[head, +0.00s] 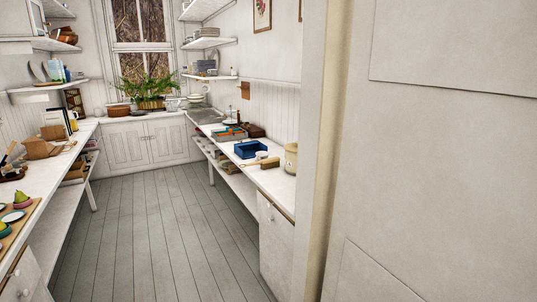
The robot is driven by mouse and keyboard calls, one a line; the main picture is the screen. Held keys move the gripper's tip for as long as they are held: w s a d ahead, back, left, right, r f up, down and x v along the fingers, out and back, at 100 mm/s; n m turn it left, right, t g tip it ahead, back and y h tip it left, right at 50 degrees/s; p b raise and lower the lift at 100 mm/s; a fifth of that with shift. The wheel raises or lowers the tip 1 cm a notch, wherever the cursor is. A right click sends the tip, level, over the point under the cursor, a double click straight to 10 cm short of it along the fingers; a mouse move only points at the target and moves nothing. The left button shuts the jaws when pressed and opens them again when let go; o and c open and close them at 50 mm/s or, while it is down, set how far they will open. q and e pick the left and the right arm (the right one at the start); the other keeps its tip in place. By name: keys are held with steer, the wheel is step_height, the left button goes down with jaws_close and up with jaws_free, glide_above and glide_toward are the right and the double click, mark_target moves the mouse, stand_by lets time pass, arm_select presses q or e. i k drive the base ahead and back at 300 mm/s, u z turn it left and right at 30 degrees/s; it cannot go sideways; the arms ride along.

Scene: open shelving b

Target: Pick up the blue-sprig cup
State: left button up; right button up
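A small white cup-like vessel (261,155) stands on the right counter, between a blue tray and a cream canister. It is too small in this view to tell whether it bears a blue sprig. No other thing can be clearly made out as the blue-sprig cup. Neither of my grippers is in view.
A blue tray (250,149), a wooden item (270,163) and a cream canister (291,159) are on the right counter (276,183). A wall (425,170) fills the right side.

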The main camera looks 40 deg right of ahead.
mark_target(261, 158)
steer(key=z, duration=0.6)
steer(key=i, duration=1.2)
steer(key=u, duration=0.5)
steer(key=i, duration=3)
steer(key=z, duration=3.2)
